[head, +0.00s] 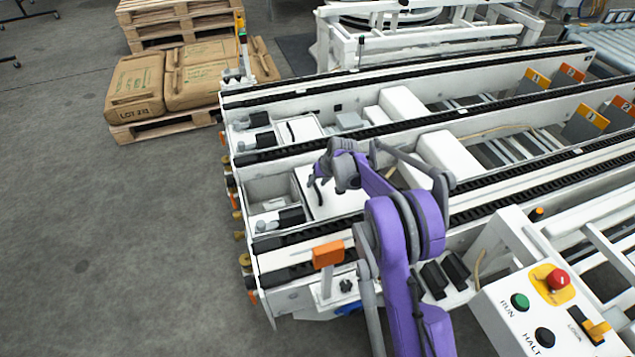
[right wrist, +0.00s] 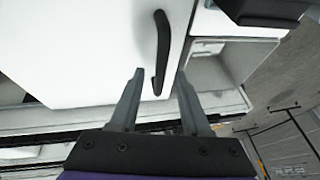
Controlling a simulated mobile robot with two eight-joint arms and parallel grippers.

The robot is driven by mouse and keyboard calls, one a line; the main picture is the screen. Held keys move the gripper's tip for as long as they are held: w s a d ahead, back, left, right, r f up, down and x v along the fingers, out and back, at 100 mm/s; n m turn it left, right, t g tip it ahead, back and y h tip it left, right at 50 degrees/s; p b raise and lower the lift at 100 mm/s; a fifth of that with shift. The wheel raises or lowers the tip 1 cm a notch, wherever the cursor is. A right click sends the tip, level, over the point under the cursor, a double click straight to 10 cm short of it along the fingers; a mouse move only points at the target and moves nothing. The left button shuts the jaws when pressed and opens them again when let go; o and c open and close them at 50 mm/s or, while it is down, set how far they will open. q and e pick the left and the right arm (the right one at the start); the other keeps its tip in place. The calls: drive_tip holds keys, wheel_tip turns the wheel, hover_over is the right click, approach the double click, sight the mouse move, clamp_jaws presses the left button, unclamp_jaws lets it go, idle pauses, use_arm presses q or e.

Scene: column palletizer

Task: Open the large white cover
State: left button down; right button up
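The large white cover (head: 335,200) lies in the conveyor frame, and it looks shut. It fills much of the upper left of the right wrist view (right wrist: 85,50). Its curved black handle (right wrist: 161,45) shows there. My right gripper (head: 318,183) is over the cover in the head view and hides part of it. In the right wrist view my right gripper (right wrist: 160,76) is open, with a finger on each side of the handle's lower end. Neither finger visibly presses on the handle, and I cannot tell the depth gap. My left gripper is not in view.
A smaller white cover (head: 299,131) with a black handle lies behind. Black chain rails (head: 300,236) run along the frame. An orange-topped post (head: 328,254) and a control box (head: 520,325) stand near my arm. Pallets with brown sacks (head: 137,85) are at back left; left floor is clear.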

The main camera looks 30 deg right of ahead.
clamp_jaws()
idle(1.3)
